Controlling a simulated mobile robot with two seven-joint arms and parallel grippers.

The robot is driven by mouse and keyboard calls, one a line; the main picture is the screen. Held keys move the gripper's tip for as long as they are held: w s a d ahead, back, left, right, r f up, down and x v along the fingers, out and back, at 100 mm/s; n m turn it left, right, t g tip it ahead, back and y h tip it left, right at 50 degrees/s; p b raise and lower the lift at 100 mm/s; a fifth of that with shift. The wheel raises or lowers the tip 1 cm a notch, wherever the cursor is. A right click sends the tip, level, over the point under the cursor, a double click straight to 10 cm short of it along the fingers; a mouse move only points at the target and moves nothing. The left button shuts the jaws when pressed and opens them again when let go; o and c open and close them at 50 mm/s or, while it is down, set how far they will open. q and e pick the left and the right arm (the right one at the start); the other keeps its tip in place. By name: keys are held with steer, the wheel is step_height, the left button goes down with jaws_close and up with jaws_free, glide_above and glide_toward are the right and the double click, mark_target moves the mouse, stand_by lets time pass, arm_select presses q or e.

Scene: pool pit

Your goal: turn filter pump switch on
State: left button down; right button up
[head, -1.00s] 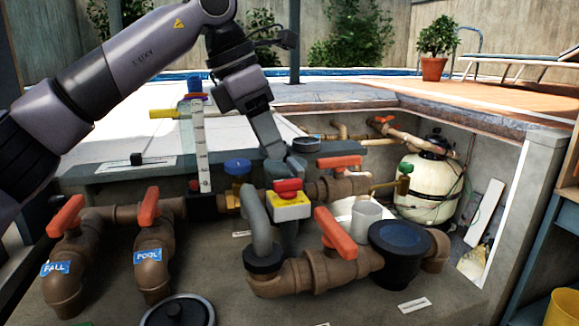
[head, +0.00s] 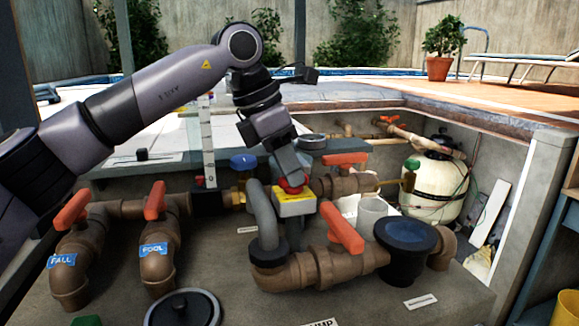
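The switch is a yellow box with a red knob (head: 292,186) on top and a pale front face (head: 294,207). It sits in the middle of the head view, beside a grey curved pipe. My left gripper (head: 291,177) reaches down from above, with its tip at the red knob and partly covering it. It looks in contact with or very close to the knob, and I cannot tell whether the fingers are closed on it. The knob's setting is not readable. My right gripper is not in view.
Brown pipes with red-orange valve handles (head: 341,228) stand close around the switch, with a dark round-topped strainer (head: 406,236) to its right. A blue-knobbed valve (head: 243,162) is just left. A cream filter tank (head: 434,188) stands at the right. A black lid (head: 183,308) is at front.

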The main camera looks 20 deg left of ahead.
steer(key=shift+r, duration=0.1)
